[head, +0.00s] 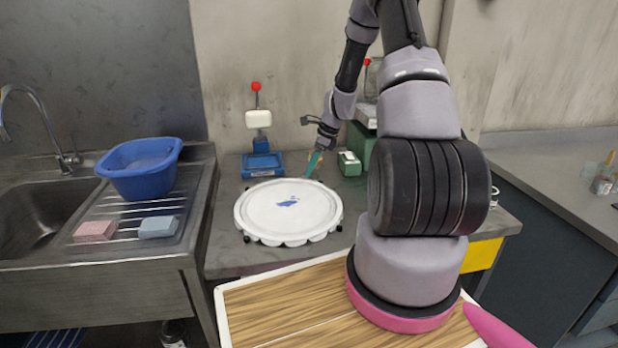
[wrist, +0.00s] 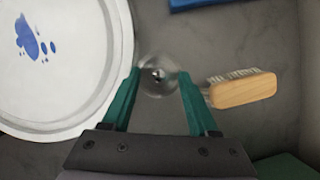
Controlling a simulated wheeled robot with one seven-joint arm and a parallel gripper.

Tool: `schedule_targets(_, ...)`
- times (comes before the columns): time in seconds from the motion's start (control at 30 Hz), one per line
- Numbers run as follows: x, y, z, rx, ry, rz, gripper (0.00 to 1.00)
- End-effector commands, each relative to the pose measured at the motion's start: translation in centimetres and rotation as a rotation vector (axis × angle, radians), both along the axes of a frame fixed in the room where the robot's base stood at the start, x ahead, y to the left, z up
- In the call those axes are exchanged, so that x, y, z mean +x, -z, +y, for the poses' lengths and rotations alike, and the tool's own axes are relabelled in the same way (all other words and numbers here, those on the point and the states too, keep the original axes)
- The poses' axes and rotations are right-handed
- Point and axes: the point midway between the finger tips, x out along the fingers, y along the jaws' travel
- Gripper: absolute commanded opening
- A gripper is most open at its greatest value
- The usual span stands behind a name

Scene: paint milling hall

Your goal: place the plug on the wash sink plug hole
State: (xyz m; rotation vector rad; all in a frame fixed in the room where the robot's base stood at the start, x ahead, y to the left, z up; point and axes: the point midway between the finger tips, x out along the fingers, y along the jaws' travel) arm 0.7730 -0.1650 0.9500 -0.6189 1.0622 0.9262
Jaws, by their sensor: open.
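In the wrist view a round, translucent grey piece with a small shiny knob at its centre, which looks like the plug (wrist: 157,86), lies on the grey worktop. My gripper (wrist: 159,73) is open, its two green fingers on either side of this piece with nothing clamped. In the head view my gripper (head: 312,165) reaches down behind the white round tray, and I cannot make out the plug there. The wash sink (head: 32,212) is at the far left with a curved tap. Its plug hole cannot be made out.
A white round tray (head: 250,212) with blue paint lies left of my gripper. A wooden brush (wrist: 243,90) lies close to the right finger. A blue basin (head: 140,180), a pink sponge (head: 95,231) and a blue sponge (head: 158,227) are on the drainboard.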

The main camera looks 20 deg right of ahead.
Motion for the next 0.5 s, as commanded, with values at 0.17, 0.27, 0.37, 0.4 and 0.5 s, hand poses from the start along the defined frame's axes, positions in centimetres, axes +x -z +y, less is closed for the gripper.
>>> schedule_targets(0.17,0.24,0.99,0.38,0.000,0.000,-0.001,0.60)
schedule_targets(0.27,0.25,0.97,0.38,0.000,0.000,-0.001,0.60)
schedule_targets(0.37,0.24,0.97,0.39,0.000,0.000,-0.001,0.49)
schedule_targets(0.4,0.24,0.96,0.38,0.000,0.000,-0.001,0.33)
schedule_targets(0.5,0.24,0.96,0.39,0.000,0.000,-0.001,0.00)
